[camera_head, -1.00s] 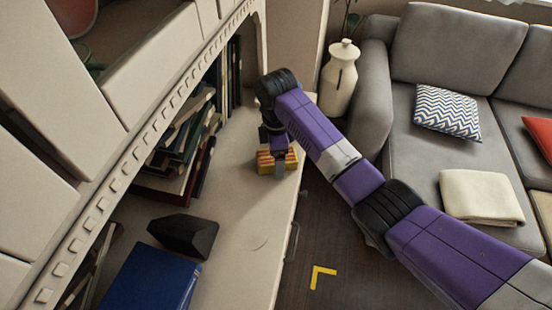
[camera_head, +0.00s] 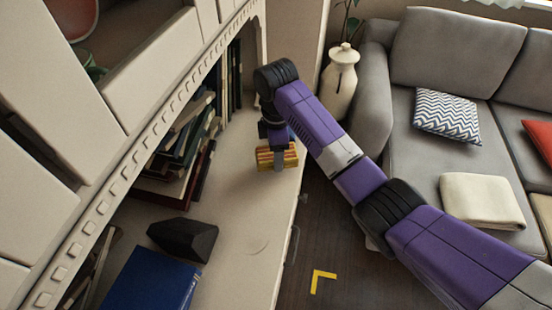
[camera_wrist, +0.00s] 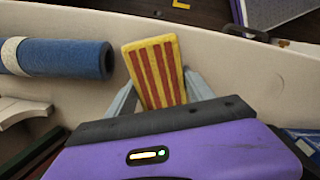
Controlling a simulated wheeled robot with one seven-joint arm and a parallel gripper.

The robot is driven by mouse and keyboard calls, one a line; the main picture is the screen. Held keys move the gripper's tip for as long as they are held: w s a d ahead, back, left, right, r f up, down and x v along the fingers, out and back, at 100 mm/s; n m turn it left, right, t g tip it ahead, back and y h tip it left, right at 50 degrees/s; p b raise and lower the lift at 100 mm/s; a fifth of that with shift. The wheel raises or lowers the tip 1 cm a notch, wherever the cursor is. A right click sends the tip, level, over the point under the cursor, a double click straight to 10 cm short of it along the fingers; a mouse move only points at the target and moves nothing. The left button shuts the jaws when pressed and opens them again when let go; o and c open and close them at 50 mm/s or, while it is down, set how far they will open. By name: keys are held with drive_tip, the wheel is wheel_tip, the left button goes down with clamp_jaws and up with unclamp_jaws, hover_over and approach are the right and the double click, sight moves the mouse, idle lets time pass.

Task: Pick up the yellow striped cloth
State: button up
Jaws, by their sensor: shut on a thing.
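The yellow striped cloth (camera_head: 264,156) shows as a small folded block with red stripes, at the shelf's edge below my gripper. It also shows in the wrist view (camera_wrist: 154,66), tilted, between the two fingers. My gripper (camera_head: 279,160) points down and its fingers are closed on the cloth's sides. In the wrist view my gripper (camera_wrist: 160,92) has one grey finger on each side of the cloth. The lower end of the cloth is hidden by the gripper body in the wrist view. I cannot tell whether the cloth still touches the shelf.
A pale shelf top (camera_head: 240,205) lies below. Books (camera_head: 185,150) stand and lie at its back. A black block (camera_head: 183,238) and a blue book (camera_head: 150,278) lie nearer. A blue roll (camera_wrist: 60,57) lies beside the cloth. A white vase (camera_head: 340,82) and grey sofa (camera_head: 450,50) stand right.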

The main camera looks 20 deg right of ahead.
wheel_tip(320, 180, up, 17)
drive_tip(key=p, duration=0.6)
drive_tip(key=shift+p, duration=0.4)
drive_tip(key=shift+f, duration=0.1)
